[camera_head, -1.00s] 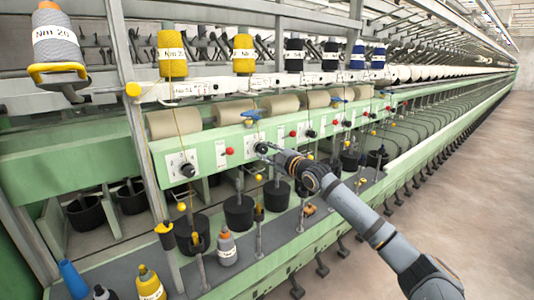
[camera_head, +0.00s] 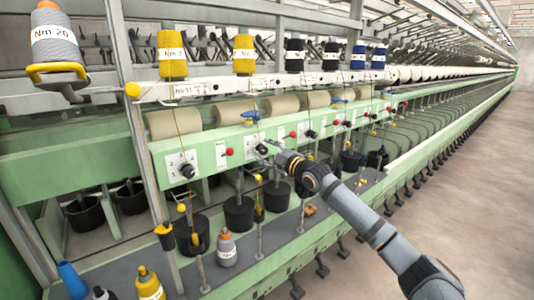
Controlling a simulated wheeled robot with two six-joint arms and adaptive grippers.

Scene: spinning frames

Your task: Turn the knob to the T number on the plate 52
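A dark knob (camera_head: 262,149) sits on a white dial panel (camera_head: 250,146) on the green machine rail. A white plate (camera_head: 261,82) is above it on the upper rail, its number too small to read. A plate to its left (camera_head: 183,89) reads No 51. Another dark knob (camera_head: 187,170) on a numbered white dial (camera_head: 175,160) is below that plate. My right gripper (camera_head: 266,151) is at the middle knob, just to its right, with its fingers apart and nothing between them. I cannot tell whether a finger touches the knob. My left gripper is not in view.
Red buttons (camera_head: 230,151) and further knobs (camera_head: 310,134) line the green rail. Yarn cones (camera_head: 172,54) stand above, and dark pots (camera_head: 239,214) and loose bobbins (camera_head: 226,248) are below. The floor (camera_head: 440,200) on the right is clear.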

